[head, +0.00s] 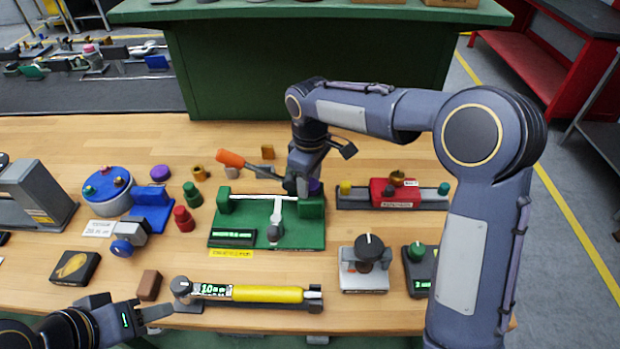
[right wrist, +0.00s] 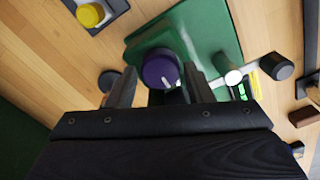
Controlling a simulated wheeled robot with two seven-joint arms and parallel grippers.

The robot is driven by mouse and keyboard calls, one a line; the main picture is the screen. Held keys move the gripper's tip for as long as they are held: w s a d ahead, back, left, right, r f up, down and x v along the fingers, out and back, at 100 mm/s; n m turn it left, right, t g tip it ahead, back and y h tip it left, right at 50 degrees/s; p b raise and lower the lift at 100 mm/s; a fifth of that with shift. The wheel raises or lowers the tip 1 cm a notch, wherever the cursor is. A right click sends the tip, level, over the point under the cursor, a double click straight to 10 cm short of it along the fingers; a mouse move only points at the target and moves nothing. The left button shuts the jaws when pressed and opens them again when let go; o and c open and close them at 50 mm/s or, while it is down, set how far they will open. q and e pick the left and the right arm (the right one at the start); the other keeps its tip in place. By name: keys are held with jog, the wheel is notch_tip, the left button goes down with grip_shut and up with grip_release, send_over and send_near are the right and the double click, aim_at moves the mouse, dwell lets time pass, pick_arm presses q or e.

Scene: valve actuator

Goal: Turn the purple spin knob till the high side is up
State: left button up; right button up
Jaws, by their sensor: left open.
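The purple spin knob (head: 315,187) is at the right end of the green fixture (head: 240,222), mostly hidden by my right arm in the head view. In the right wrist view the round purple knob (right wrist: 160,68) shows from above with a white mark near its lower edge. My right gripper (right wrist: 160,85) points down over it, open, one finger on each side. A gap shows on the left; contact on the right is unclear. Which side of the knob is high cannot be told. My left gripper (head: 150,318) is open and empty at the front left.
A yellow cylinder device (head: 265,294) lies in front of the green fixture. A red block device (head: 395,192) stands right of it, and a black-knobbed box (head: 364,277) stands front right. A blue-topped drum (head: 107,183) stands left.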

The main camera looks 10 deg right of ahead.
aim_at(310, 183)
notch_tip(310, 183, up, 8)
jog(key=shift+f, duration=0.2)
jog(key=shift+r, duration=0.1)
dwell(0.3)
dwell(0.4)
jog(key=shift+s+d+r, duration=0.15)
jog(key=shift+s+d, duration=0.1)
jog(key=shift+d, duration=0.05)
jog(key=s+d+r+m+t+y, duration=0.25)
jog(key=s+d+m, duration=0.35)
jog(key=s+d, duration=0.6)
jog(key=s+a+f+m+t, duration=0.1)
jog(key=s+f+m, duration=0.2)
jog(key=s, duration=0.4)
jog(key=s+f+m+t+y, duration=0.1)
jog(key=s+f+m+t, duration=0.1)
jog(key=s, duration=0.6)
jog(key=shift+s+a+f+m, duration=0.15)
jog(key=shift+a+f+m, duration=0.2)
jog(key=shift+f+m, duration=0.3)
